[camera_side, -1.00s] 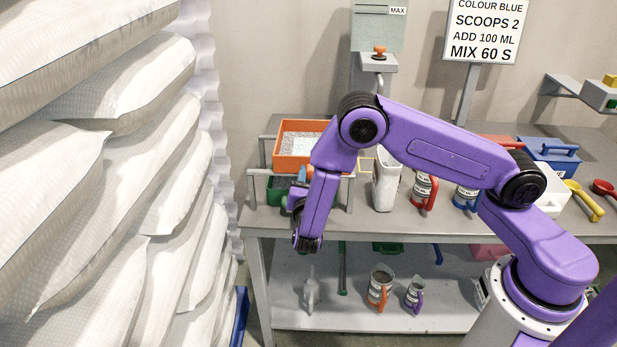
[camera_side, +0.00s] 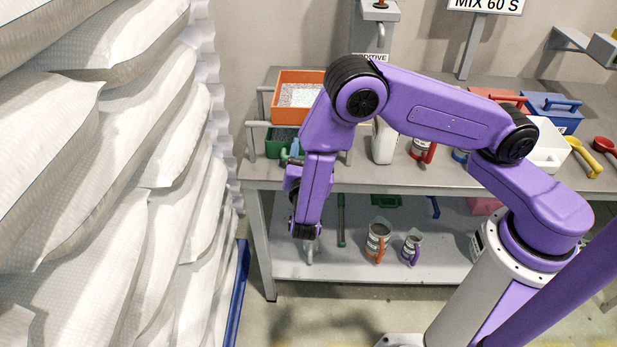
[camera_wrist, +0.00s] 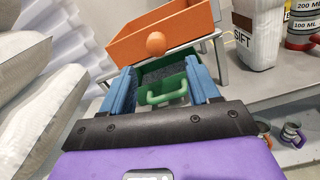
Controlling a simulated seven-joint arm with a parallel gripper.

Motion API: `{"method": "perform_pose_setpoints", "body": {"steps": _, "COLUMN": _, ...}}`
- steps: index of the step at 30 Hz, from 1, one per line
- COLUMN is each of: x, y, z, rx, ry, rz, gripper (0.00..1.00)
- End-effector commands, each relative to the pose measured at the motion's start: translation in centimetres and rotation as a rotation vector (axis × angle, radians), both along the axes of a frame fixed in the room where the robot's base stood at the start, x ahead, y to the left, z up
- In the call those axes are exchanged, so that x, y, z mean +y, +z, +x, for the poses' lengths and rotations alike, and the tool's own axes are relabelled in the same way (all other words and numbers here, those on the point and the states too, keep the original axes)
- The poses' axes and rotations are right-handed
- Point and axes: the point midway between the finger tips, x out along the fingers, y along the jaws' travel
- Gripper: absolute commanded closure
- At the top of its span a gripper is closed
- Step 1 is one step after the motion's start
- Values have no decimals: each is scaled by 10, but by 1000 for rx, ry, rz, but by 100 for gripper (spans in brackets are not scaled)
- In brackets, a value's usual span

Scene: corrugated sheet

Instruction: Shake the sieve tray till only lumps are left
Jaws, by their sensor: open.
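The sieve tray (camera_side: 285,84) is an orange box holding grey-white grains, on a raised rack at the bench's left end. In the wrist view the orange sieve tray (camera_wrist: 160,37) shows a round orange knob (camera_wrist: 156,44) facing me; its inside is hidden there. A green tray (camera_side: 275,149) with dark contents sits beneath it. My gripper (camera_wrist: 160,82) is open and empty, its blue fingers apart. The green tray's handle (camera_wrist: 165,92) appears between the fingers; I cannot tell how close they are. In the side view my arm partly hides both trays and the gripper (camera_side: 292,153).
The grey rack rail (camera_side: 257,124) stands close to the trays. A white container (camera_side: 384,143) and a red-handled measuring jug (camera_side: 422,150) stand to the right on the bench. Stacked white sacks (camera_side: 120,190) crowd the left. Jugs (camera_side: 377,238) stand on the lower shelf.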

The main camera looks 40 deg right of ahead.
Motion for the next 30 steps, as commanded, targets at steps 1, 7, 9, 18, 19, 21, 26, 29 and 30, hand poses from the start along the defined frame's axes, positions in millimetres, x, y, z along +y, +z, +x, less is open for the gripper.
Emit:
{"method": "perform_pose_setpoints", "body": {"steps": 1, "x": 10, "y": 0, "z": -8, "rx": 0, "ry": 6, "rz": 0, "gripper": 39}}
{"method": "perform_pose_setpoints", "body": {"steps": 7, "x": 38, "y": 0, "z": -37, "rx": 0, "ry": 3, "rz": 0, "gripper": 39}}
{"method": "perform_pose_setpoints", "body": {"steps": 9, "x": 45, "y": 0, "z": -45, "rx": 1, "ry": 2, "rz": 0, "gripper": 39}}
{"method": "perform_pose_setpoints", "body": {"steps": 18, "x": 62, "y": 0, "z": -63, "rx": 0, "ry": -2, "rz": -1, "gripper": 39}}
{"method": "perform_pose_setpoints", "body": {"steps": 19, "x": 62, "y": 0, "z": -63, "rx": 0, "ry": -3, "rz": -1, "gripper": 39}}
{"method": "perform_pose_setpoints", "body": {"steps": 21, "x": 62, "y": 0, "z": -63, "rx": 0, "ry": -3, "rz": -1, "gripper": 39}}
{"method": "perform_pose_setpoints", "body": {"steps": 26, "x": 62, "y": 0, "z": -63, "rx": 0, "ry": -3, "rz": -1, "gripper": 39}}
{"method": "perform_pose_setpoints", "body": {"steps": 29, "x": 62, "y": 0, "z": -63, "rx": 0, "ry": -3, "rz": -1, "gripper": 39}}
{"method": "perform_pose_setpoints", "body": {"steps": 30, "x": 62, "y": 0, "z": -63, "rx": 1, "ry": -3, "rz": 0, "gripper": 39}}
